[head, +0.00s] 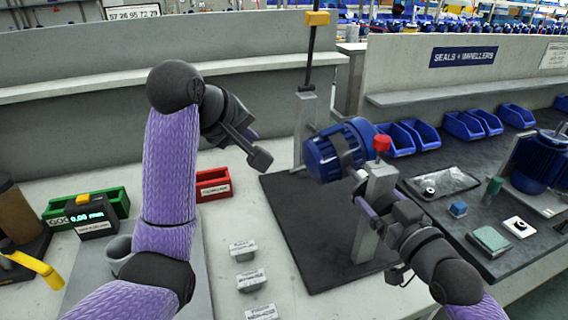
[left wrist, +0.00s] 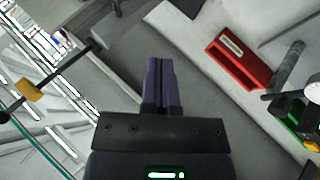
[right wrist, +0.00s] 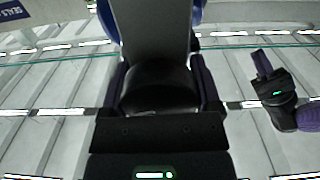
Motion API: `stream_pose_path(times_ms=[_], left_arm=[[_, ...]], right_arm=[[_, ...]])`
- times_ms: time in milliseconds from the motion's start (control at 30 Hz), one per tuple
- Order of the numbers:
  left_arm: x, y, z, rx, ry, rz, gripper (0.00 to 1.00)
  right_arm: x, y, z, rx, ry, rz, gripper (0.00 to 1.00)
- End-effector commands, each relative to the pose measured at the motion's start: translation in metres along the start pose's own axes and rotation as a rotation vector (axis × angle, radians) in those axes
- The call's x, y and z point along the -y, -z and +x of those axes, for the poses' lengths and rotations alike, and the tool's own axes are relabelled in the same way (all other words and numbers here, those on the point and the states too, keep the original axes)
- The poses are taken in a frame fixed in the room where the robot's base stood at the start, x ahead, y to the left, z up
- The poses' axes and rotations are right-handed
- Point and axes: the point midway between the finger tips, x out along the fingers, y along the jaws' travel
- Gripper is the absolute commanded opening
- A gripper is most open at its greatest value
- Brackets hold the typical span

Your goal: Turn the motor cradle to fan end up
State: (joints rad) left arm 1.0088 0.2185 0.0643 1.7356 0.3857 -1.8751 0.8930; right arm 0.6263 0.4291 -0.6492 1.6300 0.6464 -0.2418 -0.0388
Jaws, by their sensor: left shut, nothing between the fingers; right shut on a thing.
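The motor cradle holds a blue finned motor (head: 338,150) in a grey clamp band, lying roughly sideways with a slight tilt. A grey post (head: 372,225) with a red knob (head: 382,144) on top stands at its right. My right gripper (head: 370,207) is at the post. In the right wrist view, its fingers are shut on a black rounded handle (right wrist: 160,85), with the grey post and a bit of blue behind. The handle is mostly hidden in the head view. My left gripper (head: 252,140) is shut and empty left of the motor; its purple fingers (left wrist: 162,84) are together.
The cradle stands on a dark mat (head: 300,235). A thin upright pole (head: 310,50) with a yellow block rises behind it. A red bin (head: 213,185), green bin (head: 120,200) and labelled grey blocks (head: 250,280) lie left. Blue bins (head: 420,132) and parts occupy the right bench.

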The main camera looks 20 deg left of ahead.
Motion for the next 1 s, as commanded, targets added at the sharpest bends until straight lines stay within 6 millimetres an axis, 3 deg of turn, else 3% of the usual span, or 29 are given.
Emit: stream_pose_path(times_ms=[167, 533, 733, 1000], left_arm=[[-0.001, -0.002, 0.026, 0.007, 0.002, 0.005, 0.0], [0.0, -0.005, 0.105, 0.004, 0.003, 0.003, 0.0], [0.0, -0.024, 0.123, 0.002, 0.002, 0.002, 0.0], [0.0, -0.029, 0.128, 0.001, 0.002, 0.001, 0.0]], right_arm=[[0.0, -0.001, 0.0, 0.002, 0.0, 0.0, 0.0], [0.0, -0.001, 0.0, 0.003, 0.0, 0.0, 0.0], [0.0, -0.001, 0.0, 0.003, 0.0, 0.0, 0.0], [0.0, -0.001, 0.0, 0.003, 0.0, 0.0, 0.0]])
